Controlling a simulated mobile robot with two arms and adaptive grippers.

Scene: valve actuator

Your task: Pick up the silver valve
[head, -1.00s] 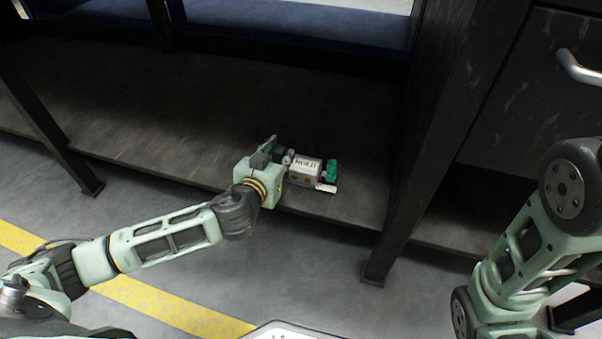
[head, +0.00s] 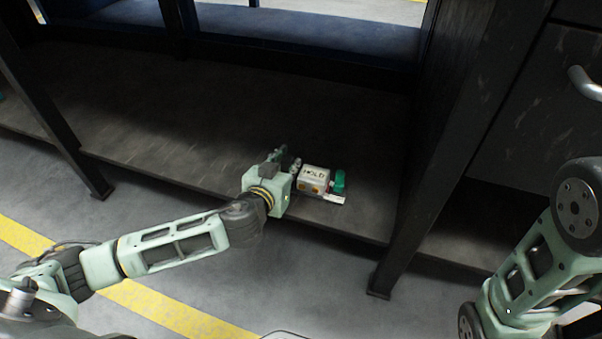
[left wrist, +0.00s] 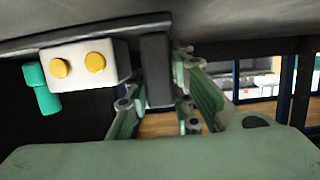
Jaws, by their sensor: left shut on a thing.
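My left gripper (head: 279,163) is low over the shelf, at the left side of a white box. It is shut on the silver valve (head: 296,165), a small shiny piece that shows between the fingers and the box. Most of the valve is hidden by the gripper in the head view. In the left wrist view, small silver parts (left wrist: 186,51) show by the fingers, and a dark grey block stands between them; I cannot tell what the block belongs to. My right gripper is out of view; only part of that arm shows at the right.
The white box (head: 315,174) with yellow buttons stands close right of the gripper, with a green part (head: 339,181) beside it. The dark shelf (head: 190,120) is clear to the left and behind. A dark table leg (head: 410,215) rises to the right.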

